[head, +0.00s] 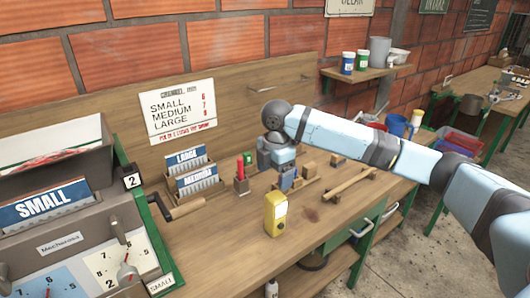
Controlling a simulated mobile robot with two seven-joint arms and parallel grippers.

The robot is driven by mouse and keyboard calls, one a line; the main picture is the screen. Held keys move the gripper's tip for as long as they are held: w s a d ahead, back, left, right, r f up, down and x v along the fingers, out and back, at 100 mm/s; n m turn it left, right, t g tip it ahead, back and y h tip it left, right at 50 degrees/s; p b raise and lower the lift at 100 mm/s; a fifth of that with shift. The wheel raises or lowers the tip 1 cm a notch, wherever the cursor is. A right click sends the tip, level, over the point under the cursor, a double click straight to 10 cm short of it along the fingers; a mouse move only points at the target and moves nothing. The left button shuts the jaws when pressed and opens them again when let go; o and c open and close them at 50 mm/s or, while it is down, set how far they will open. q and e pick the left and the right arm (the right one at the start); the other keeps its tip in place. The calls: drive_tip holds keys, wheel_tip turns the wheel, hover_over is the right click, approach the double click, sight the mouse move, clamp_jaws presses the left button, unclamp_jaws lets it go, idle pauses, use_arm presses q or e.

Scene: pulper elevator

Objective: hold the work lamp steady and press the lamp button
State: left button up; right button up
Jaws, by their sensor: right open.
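The work lamp (276,224) is a small yellow box with a pale face. It stands upright near the front edge of the wooden workbench (230,245). Its button is too small to make out. My right gripper (287,182) hangs over the bench, pointing down, behind the lamp and apart from it. It is open and I see nothing held in it. My right arm comes in from the right across the bench. My left gripper is not in view.
A grey machine (98,225) with dials, a crank and a "SMALL" card fills the left. Wooden card holders (196,190) and a red-handled tool (240,168) stand behind the lamp. Wooden pieces (350,185) lie to the right. Bench in front of the card holders is clear.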

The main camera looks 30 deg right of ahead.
sight(276, 196)
drive_tip(key=shift+w+d+f, duration=0.1)
drive_tip(key=shift+w+d, duration=0.05)
drive_tip(key=shift+d, duration=0.25)
wheel_tip(276, 196, down, 10)
drive_tip(key=shift+f, duration=1.1)
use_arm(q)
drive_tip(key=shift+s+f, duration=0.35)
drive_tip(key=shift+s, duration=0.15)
use_arm(e)
drive_tip(key=c, duration=1.1)
drive_tip(key=shift+c, duration=0.2)
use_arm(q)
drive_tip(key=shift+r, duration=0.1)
